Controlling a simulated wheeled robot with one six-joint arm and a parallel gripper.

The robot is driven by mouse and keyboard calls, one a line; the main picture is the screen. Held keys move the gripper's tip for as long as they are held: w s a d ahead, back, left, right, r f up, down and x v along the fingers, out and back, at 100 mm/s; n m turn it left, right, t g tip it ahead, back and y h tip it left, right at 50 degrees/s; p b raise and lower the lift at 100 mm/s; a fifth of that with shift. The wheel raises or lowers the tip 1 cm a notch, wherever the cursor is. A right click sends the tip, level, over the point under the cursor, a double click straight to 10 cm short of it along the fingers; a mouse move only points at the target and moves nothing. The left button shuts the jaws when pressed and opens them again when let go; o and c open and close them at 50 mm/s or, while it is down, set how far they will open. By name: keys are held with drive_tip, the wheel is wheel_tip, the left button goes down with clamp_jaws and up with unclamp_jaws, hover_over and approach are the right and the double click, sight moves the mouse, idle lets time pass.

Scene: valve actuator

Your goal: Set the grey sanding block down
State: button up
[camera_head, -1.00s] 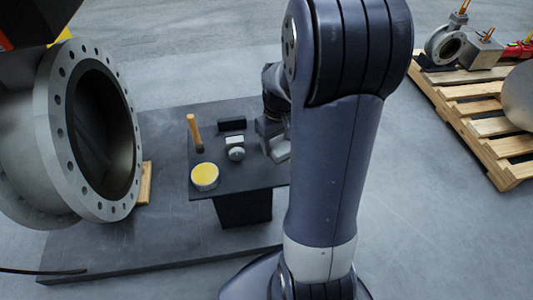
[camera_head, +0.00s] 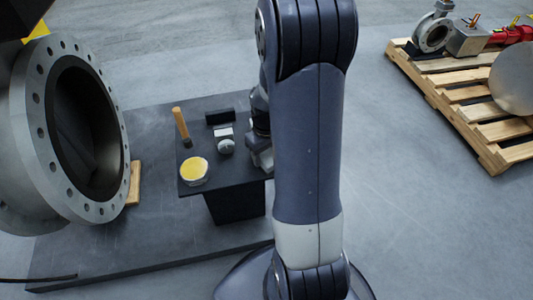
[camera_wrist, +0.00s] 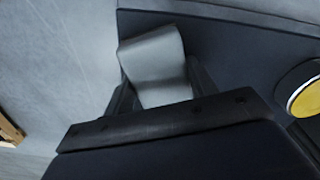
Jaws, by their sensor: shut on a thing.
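The grey sanding block (camera_wrist: 152,62) is in the wrist view, a light grey, slightly shiny piece between the dark fingers of my gripper (camera_wrist: 160,90). My gripper is shut on it. It lies over or at the edge of the dark tabletop (camera_wrist: 225,60), with grey floor to its left. In the head view my gripper (camera_head: 261,157) is at the right side of the small black table (camera_head: 205,187), partly hidden behind my arm. I cannot tell whether the block touches the tabletop.
On the table are a yellow-topped round tin (camera_head: 194,170), a wooden-handled tool (camera_head: 181,126), a black block (camera_head: 220,117) and a small grey-white piece with a round end (camera_head: 226,146). A large flanged valve (camera_head: 75,130) stands left. A pallet (camera_head: 470,110) with parts is at right.

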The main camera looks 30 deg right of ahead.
sight(267, 153)
drive_tip(key=shift+f, duration=0.1)
drive_tip(key=o, duration=0.9)
wheel_tip(267, 153, up, 12)
drive_tip(key=p, duration=0.3)
